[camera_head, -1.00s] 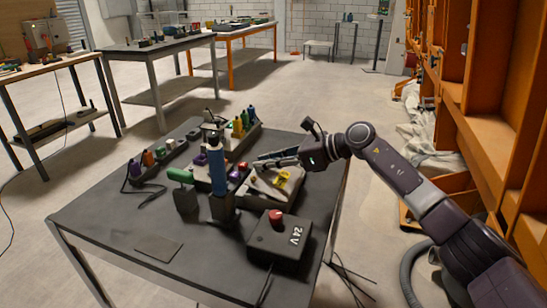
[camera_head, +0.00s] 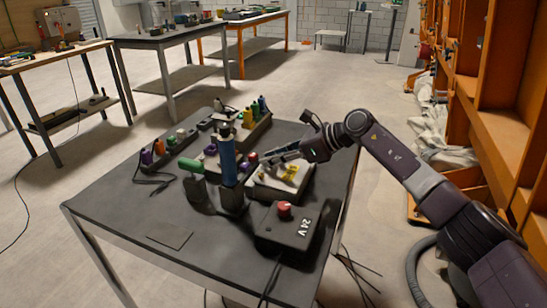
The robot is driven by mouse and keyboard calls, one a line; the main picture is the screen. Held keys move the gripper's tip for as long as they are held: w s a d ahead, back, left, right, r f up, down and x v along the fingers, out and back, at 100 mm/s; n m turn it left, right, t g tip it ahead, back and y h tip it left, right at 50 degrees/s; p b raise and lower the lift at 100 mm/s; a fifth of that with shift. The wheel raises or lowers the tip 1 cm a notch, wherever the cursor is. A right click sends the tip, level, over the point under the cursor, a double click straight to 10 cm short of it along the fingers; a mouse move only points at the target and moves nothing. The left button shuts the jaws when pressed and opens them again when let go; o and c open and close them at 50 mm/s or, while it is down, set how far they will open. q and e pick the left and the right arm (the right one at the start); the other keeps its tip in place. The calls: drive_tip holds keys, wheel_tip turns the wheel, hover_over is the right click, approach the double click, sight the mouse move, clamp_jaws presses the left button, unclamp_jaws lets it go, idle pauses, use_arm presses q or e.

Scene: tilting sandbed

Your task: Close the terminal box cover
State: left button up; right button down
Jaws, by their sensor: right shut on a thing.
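The terminal box (camera_head: 264,192) is a low, pale grey box on the dark table, with yellow parts showing in its open top. My right gripper (camera_head: 272,158) reaches in from the right over the far edge of the box. Its fingers are shut on what looks like the box's cover, at that far edge. The cover is mostly hidden by the fingers, so its exact angle cannot be told. My left gripper is not in view.
A black 24V box (camera_head: 288,232) with a red button stands in front. Bottles (camera_head: 252,112) stand behind. Orange shelving (camera_head: 500,110) is at right.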

drive_tip(key=c, duration=2.1)
unclamp_jaws()
drive_tip(key=shift+a+r, duration=0.25)
drive_tip(key=shift+a, duration=0.2)
drive_tip(key=shift+o, duration=1.4)
drive_tip(key=shift+w+a+f, duration=0.15)
drive_tip(key=shift+a+f, duration=0.05)
drive_tip(key=shift+d, duration=0.45)
drive_tip(key=shift+d+r, duration=0.2)
drive_tip(key=shift+d, duration=0.15)
drive_tip(key=v, duration=1.1)
drive_tip(key=shift+a, duration=0.15)
